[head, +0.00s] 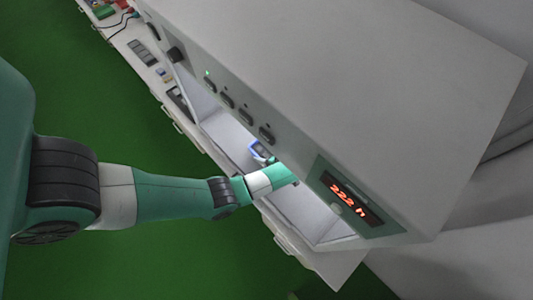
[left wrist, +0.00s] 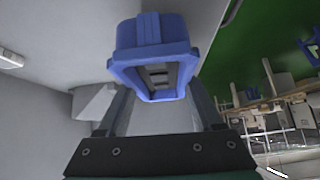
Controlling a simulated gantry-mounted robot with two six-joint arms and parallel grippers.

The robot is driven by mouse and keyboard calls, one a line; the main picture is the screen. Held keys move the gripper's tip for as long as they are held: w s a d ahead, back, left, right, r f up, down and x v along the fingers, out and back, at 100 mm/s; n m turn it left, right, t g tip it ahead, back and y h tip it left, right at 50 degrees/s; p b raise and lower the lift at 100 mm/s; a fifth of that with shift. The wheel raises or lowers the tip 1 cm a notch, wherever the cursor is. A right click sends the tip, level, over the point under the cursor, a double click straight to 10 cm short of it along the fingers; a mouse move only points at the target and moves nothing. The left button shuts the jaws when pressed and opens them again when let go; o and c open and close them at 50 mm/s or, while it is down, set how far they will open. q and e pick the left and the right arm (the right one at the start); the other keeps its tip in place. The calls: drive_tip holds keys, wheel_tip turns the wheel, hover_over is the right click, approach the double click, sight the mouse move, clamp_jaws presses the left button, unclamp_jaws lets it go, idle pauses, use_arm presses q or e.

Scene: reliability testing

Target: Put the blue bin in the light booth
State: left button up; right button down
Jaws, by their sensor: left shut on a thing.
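The light booth is a large grey cabinet (head: 350,90) with an open front, a row of buttons and a red lit display. My left arm reaches from the left into its opening; the booth's upper edge hides the gripper in the head view. In the left wrist view, my left gripper (left wrist: 160,88) is shut on the blue bin (left wrist: 152,52), which sits between the fingers with its hollow opening facing the camera. A small blue and white object (head: 259,150) shows beside my wrist in the head view; I cannot tell what it is. My right gripper is not in view.
The booth's pale inside (head: 228,133) shows free room left of my arm. A white bench (head: 125,42) with small devices continues to the upper left. The green floor (head: 110,110) is clear. A grey block (left wrist: 93,101) stands at the left in the wrist view.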

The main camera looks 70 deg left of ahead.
use_arm(q)
wheel_tip(320, 180, down, 4)
drive_tip(key=shift+r+b, duration=0.1)
drive_tip(key=shift+b, duration=0.95)
drive_tip(key=shift+r, duration=0.1)
drive_tip(key=shift+w, duration=0.1)
drive_tip(key=o, duration=1.4)
drive_tip(key=shift+o, duration=0.2)
